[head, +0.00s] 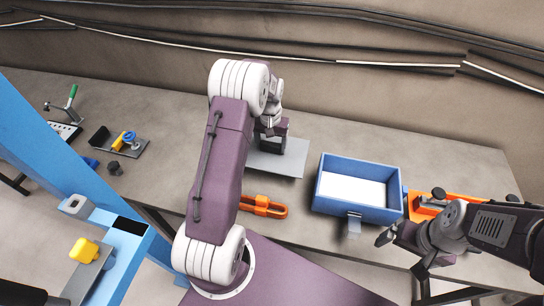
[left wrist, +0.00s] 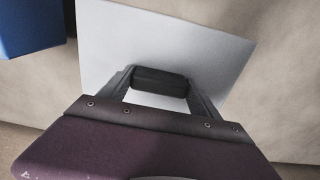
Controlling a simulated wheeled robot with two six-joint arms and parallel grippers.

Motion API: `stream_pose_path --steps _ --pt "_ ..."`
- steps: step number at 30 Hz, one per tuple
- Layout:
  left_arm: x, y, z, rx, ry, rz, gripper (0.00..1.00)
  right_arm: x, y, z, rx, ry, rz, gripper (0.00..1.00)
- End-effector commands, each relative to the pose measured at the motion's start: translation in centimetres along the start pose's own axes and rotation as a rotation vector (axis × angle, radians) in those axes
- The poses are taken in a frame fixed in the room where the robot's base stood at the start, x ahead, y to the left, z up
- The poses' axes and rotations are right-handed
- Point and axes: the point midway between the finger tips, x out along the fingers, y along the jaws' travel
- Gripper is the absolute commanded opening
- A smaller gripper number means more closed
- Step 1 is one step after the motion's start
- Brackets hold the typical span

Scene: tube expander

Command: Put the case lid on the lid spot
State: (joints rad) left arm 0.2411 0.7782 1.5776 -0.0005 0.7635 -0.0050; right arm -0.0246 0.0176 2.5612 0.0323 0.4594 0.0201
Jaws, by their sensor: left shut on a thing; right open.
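The case lid (head: 290,163) is a flat pale grey plate with a black handle. My left gripper (head: 272,146) is shut on this handle, left of the open blue case (head: 358,212). In the left wrist view the lid (left wrist: 215,50) lies beyond the fingers, with its black handle (left wrist: 160,82) between them. Whether the lid touches the table cannot be told. The lid spot cannot be made out. My right gripper (head: 408,217) is open, just right of the blue case, near an orange tray.
The blue case has a pale floor and a front latch. The orange tray (head: 470,197) stands to its right. An orange clamp-like part (head: 262,207) lies in front of the lid. A grey fixture (head: 128,146) and blue frame stand left. The table behind the case is clear.

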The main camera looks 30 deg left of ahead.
Motion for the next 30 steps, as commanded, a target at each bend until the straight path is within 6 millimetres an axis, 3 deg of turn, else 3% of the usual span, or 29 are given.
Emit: stream_pose_path --steps 3,9,15,25,26,27,30 --pt "2.1 0.0 0.1 0.000 -0.001 0.000 0.13 -0.4 0.0 -0.1 0.000 0.000 0.000 0.94" --pt "3.3 0.0 0.0 0.000 0.001 0.000 0.13 -0.5 0.0 -0.1 0.000 0.000 0.000 0.94" --pt "6.4 0.0 0.1 0.000 0.000 0.000 0.13 -1.0 0.0 -0.1 0.000 0.001 0.000 0.94" --pt "6.9 0.0 0.1 0.000 0.003 0.000 0.13 -0.7 0.0 -0.1 0.000 0.000 0.000 0.94" --pt "6.8 0.0 0.1 0.000 0.002 0.000 0.81 -0.8 0.0 -0.1 0.000 0.000 0.000 0.94" --pt "6.8 0.0 0.1 0.000 0.002 0.000 0.92 -0.8 0.0 -0.1 0.000 0.000 0.000 0.94" --pt "6.8 0.0 0.1 0.000 0.002 0.000 0.94 -0.8 0.0 -0.1 0.000 0.000 0.000 0.94"
